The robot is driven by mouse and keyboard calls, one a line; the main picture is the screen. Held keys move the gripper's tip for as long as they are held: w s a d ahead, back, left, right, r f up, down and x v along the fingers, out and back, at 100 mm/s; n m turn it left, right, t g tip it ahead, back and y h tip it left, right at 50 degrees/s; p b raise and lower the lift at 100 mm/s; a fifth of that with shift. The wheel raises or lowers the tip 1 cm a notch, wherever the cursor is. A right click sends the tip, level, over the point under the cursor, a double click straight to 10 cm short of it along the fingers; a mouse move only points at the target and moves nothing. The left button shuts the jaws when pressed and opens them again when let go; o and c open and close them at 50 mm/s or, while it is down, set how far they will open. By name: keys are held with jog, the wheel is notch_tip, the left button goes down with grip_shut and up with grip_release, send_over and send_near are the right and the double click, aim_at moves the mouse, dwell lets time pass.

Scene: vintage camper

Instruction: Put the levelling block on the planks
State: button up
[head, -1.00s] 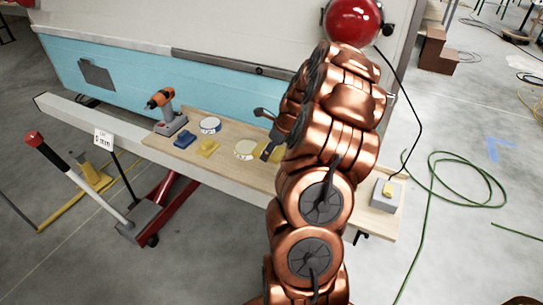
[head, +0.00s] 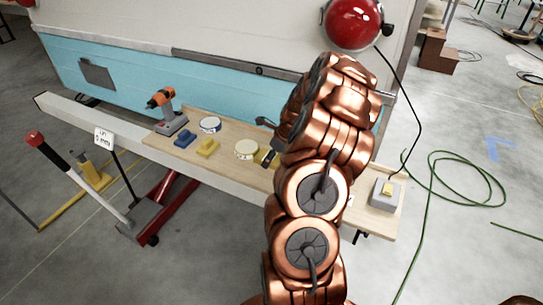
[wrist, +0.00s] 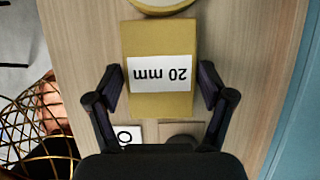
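A yellow levelling block (wrist: 160,45) with a white "20 mm" label, printed upside down in the wrist view, fills the middle of that view over a wooden surface. My gripper (wrist: 161,80) is open, with one dark finger on each side of the block. The fingers are close to its sides; I cannot tell if they touch. In the head view my gripper (head: 268,140) is partly hidden behind my copper arm, and so is most of the block. The planks (head: 235,170) are a light wood work surface beside the blue-and-white camper.
A grey box with a yellow top (head: 387,192) is at the right end. A green hose (head: 460,200) lies on the floor.

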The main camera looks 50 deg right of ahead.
jog(key=shift+o, duration=0.9)
jog(key=v, duration=1.2)
jog(key=shift+r+b, duration=0.2)
jog(key=shift+b, duration=0.15)
